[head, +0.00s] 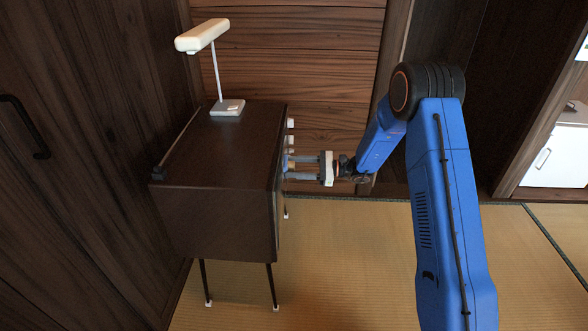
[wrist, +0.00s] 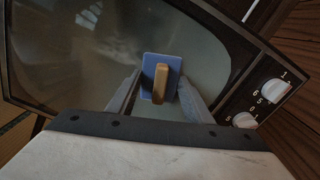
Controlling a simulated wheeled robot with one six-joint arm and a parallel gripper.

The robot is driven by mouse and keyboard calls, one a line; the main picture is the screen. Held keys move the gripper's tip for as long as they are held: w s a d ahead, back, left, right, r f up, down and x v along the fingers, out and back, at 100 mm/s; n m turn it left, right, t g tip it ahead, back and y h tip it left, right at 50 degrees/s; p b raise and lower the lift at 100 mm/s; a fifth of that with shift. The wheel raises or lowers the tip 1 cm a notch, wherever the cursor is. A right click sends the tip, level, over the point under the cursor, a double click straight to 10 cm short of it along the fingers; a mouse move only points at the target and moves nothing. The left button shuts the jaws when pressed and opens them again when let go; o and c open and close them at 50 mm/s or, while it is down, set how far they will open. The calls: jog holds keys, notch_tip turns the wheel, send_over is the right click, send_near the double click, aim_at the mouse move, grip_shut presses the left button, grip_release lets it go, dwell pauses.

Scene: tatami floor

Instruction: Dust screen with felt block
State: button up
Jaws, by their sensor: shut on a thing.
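The screen (wrist: 60,65) belongs to an old television (head: 215,220) on thin legs; it faces right in the head view, nearly edge-on. In the wrist view it is dark grey-green glass with a pale reflection. The felt block (wrist: 150,66) is a blue pad with a tan wooden grip. My gripper (head: 290,167) is shut on the block, a grey finger on either side, and points at the screen. The block lies over the right-centre part of the glass in the wrist view. I cannot tell whether the felt touches it.
A white desk lamp (head: 228,107) stands on the television's top. A thin antenna (head: 180,138) lies along the top's far-left side. White knobs (wrist: 272,91) sit beside the screen. Wooden walls stand behind and left. The tatami floor (head: 340,270) in front is clear.

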jog(key=s, duration=1.7)
jog(key=shift+a, duration=0.3)
dwell(1.2)
jog(key=d, duration=0.6)
dwell(0.6)
jog(key=shift+s+d, duration=0.1)
jog(key=shift+d, duration=0.05)
jog(key=shift+s+d, duration=0.1)
jog(key=shift+d, duration=1.25)
